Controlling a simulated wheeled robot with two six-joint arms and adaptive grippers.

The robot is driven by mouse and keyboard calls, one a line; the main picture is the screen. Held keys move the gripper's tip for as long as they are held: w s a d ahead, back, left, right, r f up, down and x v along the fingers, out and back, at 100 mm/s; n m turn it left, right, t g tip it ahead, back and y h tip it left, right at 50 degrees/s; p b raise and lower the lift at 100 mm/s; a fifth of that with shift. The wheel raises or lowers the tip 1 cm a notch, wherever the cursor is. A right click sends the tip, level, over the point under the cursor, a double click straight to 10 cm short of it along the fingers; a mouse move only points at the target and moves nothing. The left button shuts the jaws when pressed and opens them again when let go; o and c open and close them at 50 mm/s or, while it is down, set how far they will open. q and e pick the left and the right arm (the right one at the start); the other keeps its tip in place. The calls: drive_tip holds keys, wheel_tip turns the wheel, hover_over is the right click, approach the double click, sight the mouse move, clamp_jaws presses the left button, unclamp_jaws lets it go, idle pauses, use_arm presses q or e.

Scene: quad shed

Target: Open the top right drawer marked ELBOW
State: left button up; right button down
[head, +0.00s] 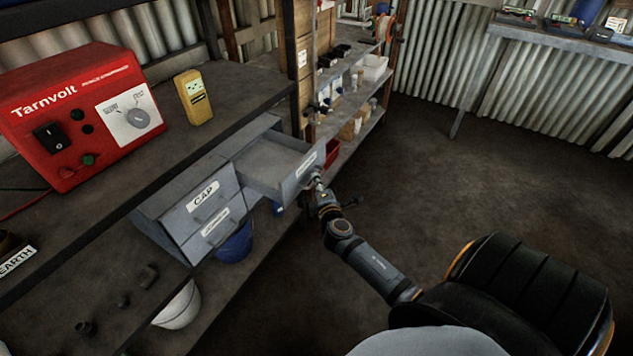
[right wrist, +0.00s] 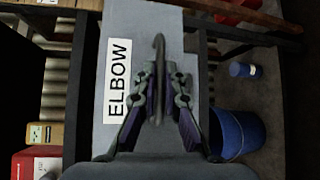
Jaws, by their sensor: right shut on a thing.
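The top right drawer (head: 268,163) of the grey drawer unit under the bench stands pulled well out in the head view, and its inside looks empty. Its label is too small to read there, but in the right wrist view the grey drawer front (right wrist: 150,25) carries a white label reading ELBOW (right wrist: 118,80). My right gripper (head: 319,184) is at the front of this drawer. In the right wrist view its fingers (right wrist: 160,88) are closed on the bar handle (right wrist: 160,50). The CAP drawer (head: 206,197) to the left is shut. My left gripper does not show.
A red Tarnvolt box (head: 75,115) and a yellow meter (head: 193,97) stand on the bench. Shelves (head: 352,130) with small goods stand beyond the drawer. The floor (head: 430,165) to the right is clear.

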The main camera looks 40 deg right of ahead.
drive_tip(key=c, duration=1.4)
unclamp_jaws()
drive_tip(key=shift+c, duration=0.2)
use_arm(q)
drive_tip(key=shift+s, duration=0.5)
use_arm(e)
drive_tip(key=v, duration=1.2)
